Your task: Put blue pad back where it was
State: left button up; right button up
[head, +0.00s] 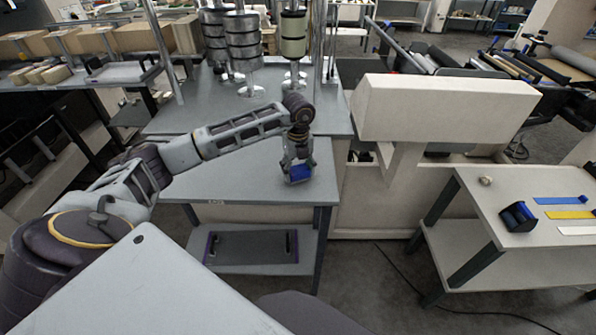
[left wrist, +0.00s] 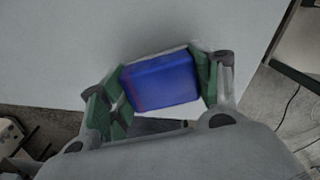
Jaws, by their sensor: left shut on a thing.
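The blue pad (head: 299,173) is a small block between the fingers of my left gripper (head: 298,166), over the front right part of the grey table (head: 230,185). In the left wrist view the blue pad (left wrist: 160,82) fills the space between the green-lined fingers of my left gripper (left wrist: 160,92), which are shut on it. A thin white strip shows along its far and near edges. I cannot tell whether the pad touches the tabletop. My right gripper is not in view.
A big cream machine block (head: 440,108) stands right of the table. A side table (head: 490,225) at the right holds a blue-black dispenser (head: 518,217) and blue, yellow and white strips. Metal stacks (head: 244,50) stand behind. The grey tabletop left of my gripper is clear.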

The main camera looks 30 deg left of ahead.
pick_arm(q)
jog(key=shift+f, duration=0.5)
jog(key=shift+f, duration=0.15)
jog(key=o, duration=1)
